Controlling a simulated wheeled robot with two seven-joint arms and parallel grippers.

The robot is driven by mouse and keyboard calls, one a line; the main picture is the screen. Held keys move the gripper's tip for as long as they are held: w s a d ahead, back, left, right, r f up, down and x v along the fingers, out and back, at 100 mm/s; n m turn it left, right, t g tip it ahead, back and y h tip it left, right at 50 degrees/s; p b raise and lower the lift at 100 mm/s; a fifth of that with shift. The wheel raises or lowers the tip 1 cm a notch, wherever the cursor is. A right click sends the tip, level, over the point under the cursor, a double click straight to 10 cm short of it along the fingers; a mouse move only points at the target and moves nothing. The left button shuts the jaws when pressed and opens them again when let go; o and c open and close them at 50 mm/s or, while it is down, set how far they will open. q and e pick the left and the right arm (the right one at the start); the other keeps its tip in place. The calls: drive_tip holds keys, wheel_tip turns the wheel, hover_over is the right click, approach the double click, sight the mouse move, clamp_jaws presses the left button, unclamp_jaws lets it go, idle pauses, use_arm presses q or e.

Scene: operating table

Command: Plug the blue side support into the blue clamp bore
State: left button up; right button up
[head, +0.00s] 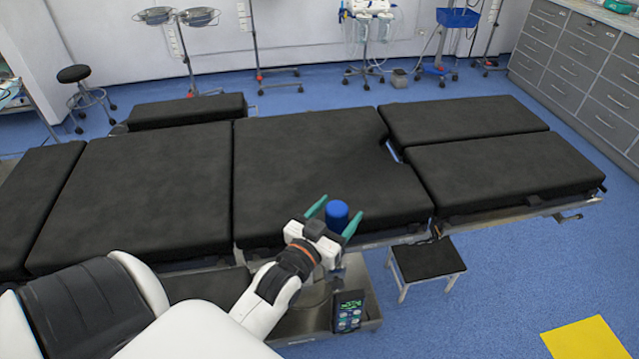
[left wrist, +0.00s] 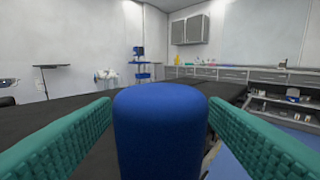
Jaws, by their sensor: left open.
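The blue side support (head: 337,213) shows as an upright, rounded blue cylinder at the near edge of the black operating table. It fills the middle of the left wrist view (left wrist: 160,130). My left gripper (head: 335,216) is open, with one green finger on each side of the blue cylinder. In the left wrist view the fingertips lie close to its sides, and I cannot tell whether they touch it. The lower part of the cylinder is hidden behind the gripper. I cannot make out the blue clamp or its bore. My right gripper is not in view.
The black padded operating table (head: 165,190) spans the view. Below its near edge are a keypad (head: 349,310) on the metal base and a small black step stool (head: 428,260). A yellow square (head: 587,345) lies on the blue floor. The table top around the gripper is clear.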

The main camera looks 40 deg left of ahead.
use_arm(q)
drive_tip(key=s+b, duration=0.2)
drive_tip(key=s, duration=0.8)
drive_tip(key=shift+s+d, duration=0.25)
drive_tip(key=shift+d, duration=0.15)
